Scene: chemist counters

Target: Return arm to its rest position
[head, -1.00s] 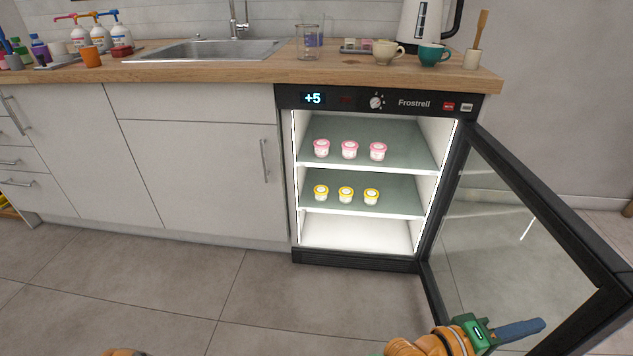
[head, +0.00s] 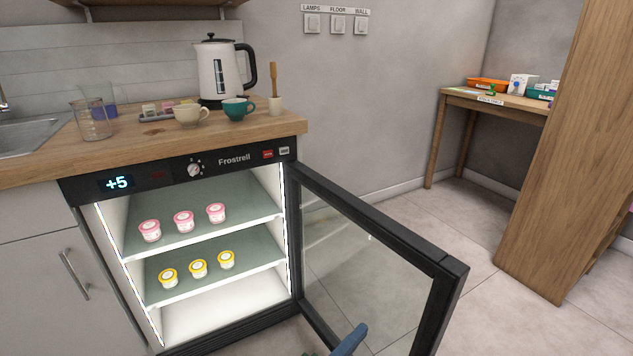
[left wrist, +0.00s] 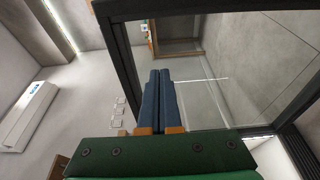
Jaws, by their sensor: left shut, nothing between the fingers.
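My left gripper (head: 350,340) shows only as blue fingertips at the bottom edge of the head view, in front of the open fridge door (head: 385,235). In the left wrist view its two blue fingers (left wrist: 159,100) lie together with nothing between them, close to the door's dark frame (left wrist: 122,75). I cannot tell whether they touch the door. My right gripper is not in view. The fridge (head: 190,185) stands open and lit, with pink-lidded cups (head: 184,222) on the upper shelf and yellow-lidded cups (head: 198,268) on the lower one.
The wooden counter (head: 150,150) holds a kettle (head: 220,72), a cream cup (head: 191,115), a teal cup (head: 237,108) and a beaker (head: 92,120). A wooden table (head: 500,103) with trays stands at the back right. The floor (head: 450,225) between is clear.

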